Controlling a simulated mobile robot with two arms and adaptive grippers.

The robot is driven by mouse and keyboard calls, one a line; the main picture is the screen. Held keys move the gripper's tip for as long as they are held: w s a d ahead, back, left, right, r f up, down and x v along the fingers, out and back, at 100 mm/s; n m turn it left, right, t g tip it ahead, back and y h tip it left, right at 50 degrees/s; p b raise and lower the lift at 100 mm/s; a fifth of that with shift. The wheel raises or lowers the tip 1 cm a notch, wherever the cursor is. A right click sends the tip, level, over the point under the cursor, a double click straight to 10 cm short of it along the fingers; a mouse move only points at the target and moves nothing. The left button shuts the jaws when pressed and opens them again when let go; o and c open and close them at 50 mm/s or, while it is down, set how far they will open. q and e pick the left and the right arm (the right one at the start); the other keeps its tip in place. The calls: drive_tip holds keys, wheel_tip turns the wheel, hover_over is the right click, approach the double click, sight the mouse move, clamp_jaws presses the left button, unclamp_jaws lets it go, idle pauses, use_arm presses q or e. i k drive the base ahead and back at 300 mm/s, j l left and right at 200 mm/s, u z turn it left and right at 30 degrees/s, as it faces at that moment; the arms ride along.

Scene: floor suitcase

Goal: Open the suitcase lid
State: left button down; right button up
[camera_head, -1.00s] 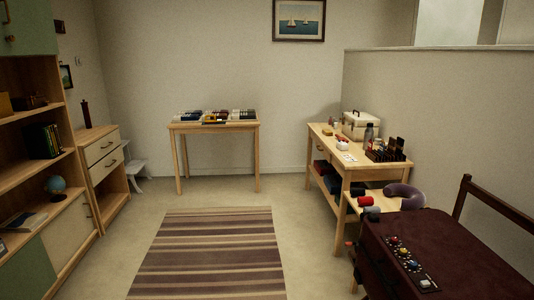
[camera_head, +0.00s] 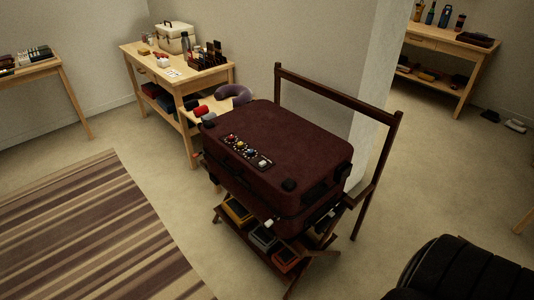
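A dark maroon suitcase (camera_head: 300,145) lies flat on a dark wooden luggage rack (camera_head: 385,165) right of the middle. Its lid looks shut. A dark strip with several small coloured knobs or objects (camera_head: 247,151) lies on the lid near its left side. Black corner pieces and a dark handle or latch show along the near side. Neither of my grippers shows in the head view.
Several dark and yellow items (camera_head: 262,236) sit on the rack's lower shelf. A wooden table (camera_head: 190,92) with a cream case (camera_head: 174,37) stands behind left. A striped rug (camera_head: 90,235) lies left. A black padded object (camera_head: 465,272) is at lower right. Open floor lies before the rack.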

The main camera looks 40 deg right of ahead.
sight(305, 161)
drive_tip(key=z, duration=1.2)
